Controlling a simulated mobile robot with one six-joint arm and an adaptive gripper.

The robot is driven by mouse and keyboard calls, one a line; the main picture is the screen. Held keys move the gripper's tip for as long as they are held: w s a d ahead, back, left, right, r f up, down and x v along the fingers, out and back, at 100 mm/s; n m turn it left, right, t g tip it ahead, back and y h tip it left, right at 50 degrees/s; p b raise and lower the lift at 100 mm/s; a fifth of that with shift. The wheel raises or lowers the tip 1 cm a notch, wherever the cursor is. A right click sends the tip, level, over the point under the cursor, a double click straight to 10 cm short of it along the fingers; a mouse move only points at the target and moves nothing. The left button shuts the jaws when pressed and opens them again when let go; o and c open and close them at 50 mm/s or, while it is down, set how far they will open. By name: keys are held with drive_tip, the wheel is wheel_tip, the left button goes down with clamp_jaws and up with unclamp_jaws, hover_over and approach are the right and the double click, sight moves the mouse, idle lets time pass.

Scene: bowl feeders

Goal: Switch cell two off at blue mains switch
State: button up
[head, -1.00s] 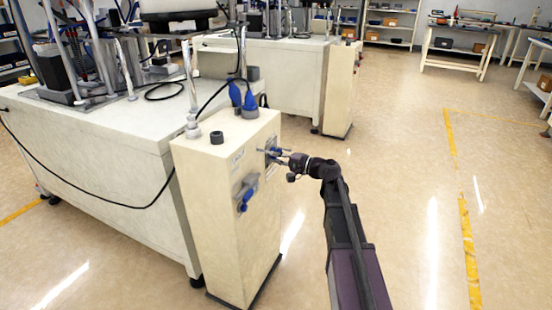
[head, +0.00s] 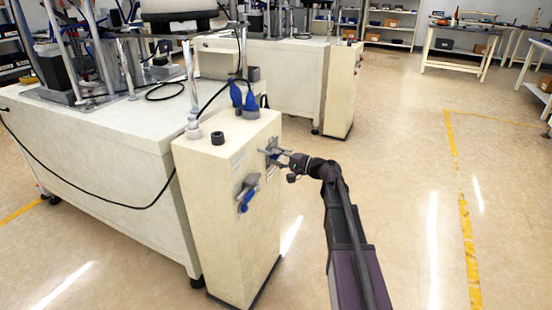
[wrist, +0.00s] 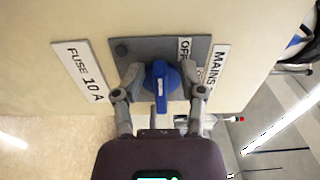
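The blue mains switch (wrist: 160,78) is a round knob with a raised grip and a white mark, on a grey plate (wrist: 122,50) in the wrist view. The white mark points towards the bottom of that picture, not at the OFF label (wrist: 185,48) at the plate's upper right. A MAINS label (wrist: 217,65) is beside it. My gripper (wrist: 161,82) is open, with one finger on each side of the knob. I cannot tell whether the fingers touch it. In the head view my gripper (head: 276,157) is at the side of the cream cabinet (head: 215,205) and largely hides the switch.
A second blue switch or connector (head: 246,195) sits lower on the same cabinet face. A FUSE 10 A label (wrist: 84,75) is left of the plate. A white bench (head: 100,170) adjoins the cabinet. The floor to the right (head: 410,170) is clear.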

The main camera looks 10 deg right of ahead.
drive_tip(key=v, duration=1.1)
drive_tip(key=shift+s+d, duration=0.2)
drive_tip(key=shift+d, duration=0.15)
drive_tip(key=s+a+f+n+g+h+p, duration=0.2)
drive_tip(key=s+a+f+n+g+h, duration=0.15)
drive_tip(key=s+a+f+g, duration=0.5)
drive_tip(key=s+f+n+g+h+p, duration=0.2)
drive_tip(key=s+f+n+h+p, duration=0.3)
drive_tip(key=s+h, duration=0.65)
wheel_tip(320, 180, up, 37)
drive_tip(key=m+p, duration=0.1)
drive_tip(key=p, duration=3.4)
drive_tip(key=shift+s+a+r+p, duration=0.15)
drive_tip(key=shift+s+r+p, duration=0.05)
drive_tip(key=shift+s+p, duration=0.1)
